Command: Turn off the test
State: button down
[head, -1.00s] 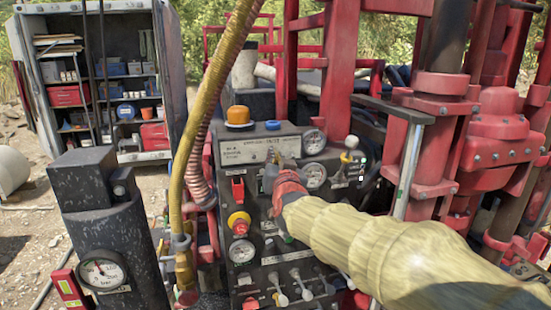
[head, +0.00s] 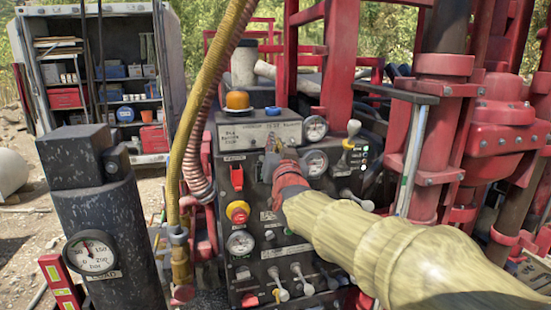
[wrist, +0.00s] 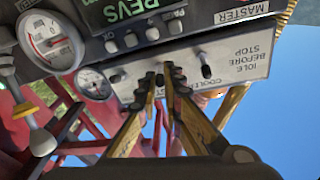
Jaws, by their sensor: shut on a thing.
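A black control panel (head: 236,164) stands in front of me in the head view. A pale label plate with "TEST" lettering (head: 236,137) runs along its upper part. My gripper (head: 271,163) reaches it from the right, with fingertips at the plate's lower edge. In the wrist view, the fingers of my gripper (wrist: 160,82) are closed together over the pale label plate (wrist: 241,62), which reads "IDLE BEFORE STOP". They are shut on a small switch there, mostly hidden by the fingertips. Another small dark toggle (wrist: 205,67) stands just right of them, apart.
An orange lamp (head: 237,101) tops the panel. A red lever (head: 237,178), a yellow-and-red knob (head: 238,212) and several gauges lie around my gripper. A yellow hose (head: 184,137) hangs left; a white-knobbed lever (head: 352,131) is at right. A display (wrist: 118,9) shows "REVS".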

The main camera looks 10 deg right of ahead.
notch_tip(320, 180, down, 2)
jog(key=t+b, duration=0.2)
jog(key=b, duration=0.8)
jog(key=t+h+b, duration=0.1)
jog(key=t+b, duration=0.1)
jog(key=b, duration=0.7)
jog(key=shift+w+f+m+t+b, duration=0.15)
jog(key=shift+m+t+b, duration=0.2)
jog(key=shift+m+t, duration=0.05)
jog(key=shift+t+b, duration=0.3)
jog(key=shift+b, duration=0.75)
jog(key=c, duration=1.9)
grip_release()
jog(key=shift+r, duration=0.2)
jog(key=v, duration=1.2)
jog(key=shift+f, duration=0.1)
